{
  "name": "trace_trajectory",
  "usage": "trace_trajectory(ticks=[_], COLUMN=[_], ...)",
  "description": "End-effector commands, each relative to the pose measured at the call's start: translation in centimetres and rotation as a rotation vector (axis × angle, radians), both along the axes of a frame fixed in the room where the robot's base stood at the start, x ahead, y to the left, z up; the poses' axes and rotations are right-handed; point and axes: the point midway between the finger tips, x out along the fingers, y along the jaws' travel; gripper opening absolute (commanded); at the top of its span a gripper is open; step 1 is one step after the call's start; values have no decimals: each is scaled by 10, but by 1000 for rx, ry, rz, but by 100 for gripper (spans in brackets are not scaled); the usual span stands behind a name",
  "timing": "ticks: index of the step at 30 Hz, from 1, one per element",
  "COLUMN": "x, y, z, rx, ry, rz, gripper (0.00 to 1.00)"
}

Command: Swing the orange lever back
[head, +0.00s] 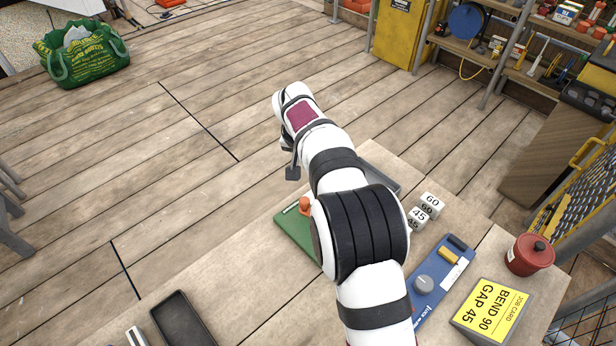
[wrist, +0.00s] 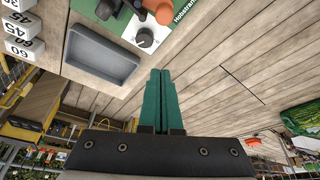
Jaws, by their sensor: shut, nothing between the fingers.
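The orange lever (head: 305,204) shows as a small orange end on the green board (head: 294,232), partly hidden behind my arm in the head view. In the wrist view the orange lever (wrist: 161,11) is at the top edge, cut off by the frame, next to dark parts and a grey dial with a pointer (wrist: 146,38). My gripper (wrist: 160,72) has its two green fingers together with nothing between them. The fingertips are apart from the lever, below it and the dial in the wrist view. How far the lever is swung is unclear.
A grey tray (wrist: 98,58) lies beside the green board. Numbered white blocks (head: 424,210), a blue board (head: 437,283), a red pot (head: 530,254) and a yellow job card (head: 490,312) are on the bench right of my arm. A dark tray (head: 182,322) is at front left.

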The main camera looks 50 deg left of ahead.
Motion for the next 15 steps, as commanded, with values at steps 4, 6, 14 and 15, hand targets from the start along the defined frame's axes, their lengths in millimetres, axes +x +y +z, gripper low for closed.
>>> trace_trajectory(ticks=[4,6,14,15], x=[8,13,19,13], y=[5,7,11,8], z=[-29,-44,-84,-84], rx=[-2,-3,-1,-2], ry=[2,2,-1,0], rz=[0,-1,1,1], gripper=[0,0,0,0])
